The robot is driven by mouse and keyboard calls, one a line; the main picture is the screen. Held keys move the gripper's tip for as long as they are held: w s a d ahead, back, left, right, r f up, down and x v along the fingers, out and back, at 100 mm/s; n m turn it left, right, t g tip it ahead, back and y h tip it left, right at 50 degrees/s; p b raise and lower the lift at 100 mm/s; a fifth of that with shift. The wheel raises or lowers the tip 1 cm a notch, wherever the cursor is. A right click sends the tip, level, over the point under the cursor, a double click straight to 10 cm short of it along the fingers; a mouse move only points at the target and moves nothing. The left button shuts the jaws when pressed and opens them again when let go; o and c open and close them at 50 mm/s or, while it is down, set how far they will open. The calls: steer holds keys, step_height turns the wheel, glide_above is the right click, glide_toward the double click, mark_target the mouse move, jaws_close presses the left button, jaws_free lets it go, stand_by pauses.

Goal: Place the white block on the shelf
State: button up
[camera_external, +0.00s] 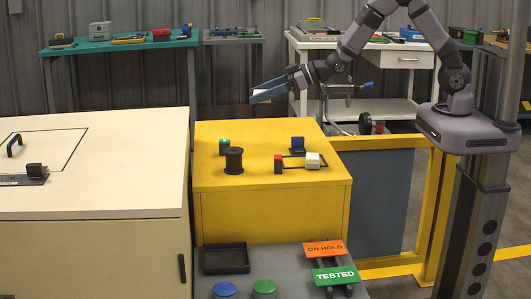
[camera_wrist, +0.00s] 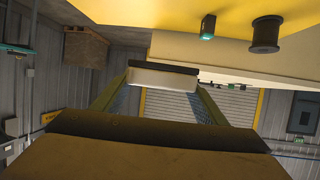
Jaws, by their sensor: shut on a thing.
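My gripper (camera_external: 259,96), with blue fingers in the outside view, is up in the air beyond the back left of the yellow cabinet. It is shut on a pale block with a dark edge (camera_wrist: 163,78), which the wrist view shows between the fingertips. Only a small pale patch of it shows in the outside view. A separate white block (camera_external: 313,160) sits on the yellow cabinet top, at the right. A white bench behind my arm has a lower shelf (camera_external: 397,109). I cannot tell which shelf the task means.
The yellow cabinet top (camera_external: 215,182) holds a black spool (camera_external: 233,161), a green-and-black block (camera_external: 224,147), a blue block (camera_external: 298,144) and a red block (camera_external: 278,164). A cream cabinet (camera_external: 110,185) stands left. A grey table with signs and buttons is in front.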

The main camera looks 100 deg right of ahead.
steer(key=shift+r, duration=0.9)
steer(key=w+a+p, duration=0.2)
steer(key=w+a, duration=0.1)
steer(key=a, duration=0.5)
steer(key=n+y+p, duration=0.2)
steer(key=p, duration=0.2)
glide_above(283, 259)
step_height(283, 259, down, 22)
steer(key=shift+a+f+p, duration=0.1)
steer(key=shift+f+p, duration=0.5)
steer(key=shift+f, duration=4.95)
steer(key=shift+f, duration=0.2)
